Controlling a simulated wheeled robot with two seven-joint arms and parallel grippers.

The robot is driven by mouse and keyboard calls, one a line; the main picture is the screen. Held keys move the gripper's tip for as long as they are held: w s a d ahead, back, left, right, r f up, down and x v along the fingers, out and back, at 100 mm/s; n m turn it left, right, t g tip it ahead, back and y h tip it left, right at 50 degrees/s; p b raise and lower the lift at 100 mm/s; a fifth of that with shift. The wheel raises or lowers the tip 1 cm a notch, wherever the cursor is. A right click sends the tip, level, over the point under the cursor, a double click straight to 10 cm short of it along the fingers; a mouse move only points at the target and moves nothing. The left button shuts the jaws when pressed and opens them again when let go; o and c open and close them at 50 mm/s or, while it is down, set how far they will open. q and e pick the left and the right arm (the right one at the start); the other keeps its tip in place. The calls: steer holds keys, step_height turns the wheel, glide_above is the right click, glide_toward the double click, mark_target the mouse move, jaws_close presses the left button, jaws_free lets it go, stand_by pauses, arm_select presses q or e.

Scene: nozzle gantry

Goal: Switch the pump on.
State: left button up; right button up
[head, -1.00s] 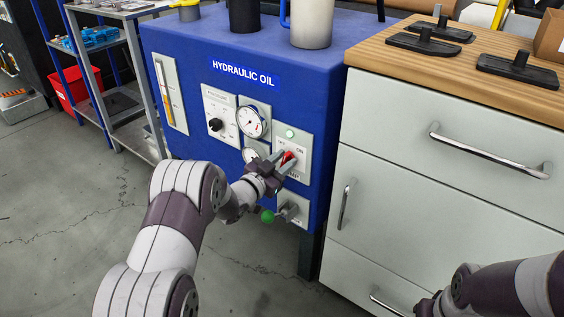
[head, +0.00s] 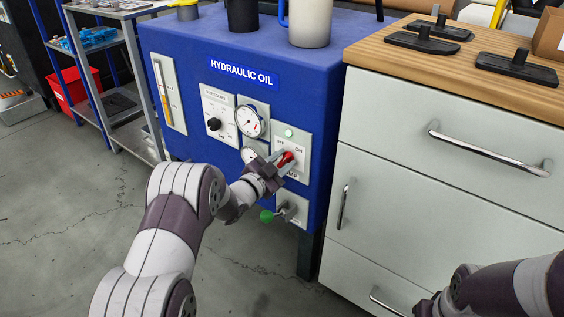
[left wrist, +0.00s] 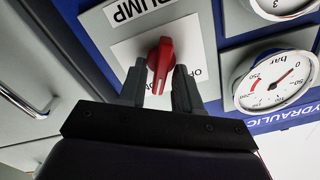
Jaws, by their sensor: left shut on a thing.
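The pump panel (head: 302,143) on the blue hydraulic oil tank carries a red rotary knob (head: 287,158) and a small pale green lamp (head: 289,132) above it. My left gripper (head: 279,164) is shut on the knob. In the left wrist view the red knob (left wrist: 160,64) stands between the two grey fingers (left wrist: 159,88), its bar running roughly along them. A partly covered OFF label (left wrist: 199,73) is on the gauge side there. My right gripper is not clearly visible; only my right arm shows at the lower right.
A gauge (head: 251,121) and a black selector knob (head: 214,124) sit left of the panel. A green-handled valve (head: 267,216) is just below my left gripper. A grey drawer cabinet (head: 430,170) stands close on the right. Open floor lies at the left.

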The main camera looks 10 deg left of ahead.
arm_select(q)
steer(key=o, duration=0.7)
steer(key=p+v, duration=0.5)
steer(key=v, duration=0.7)
steer(key=shift+s+a, duration=0.1)
steer(key=shift+s, duration=0.25)
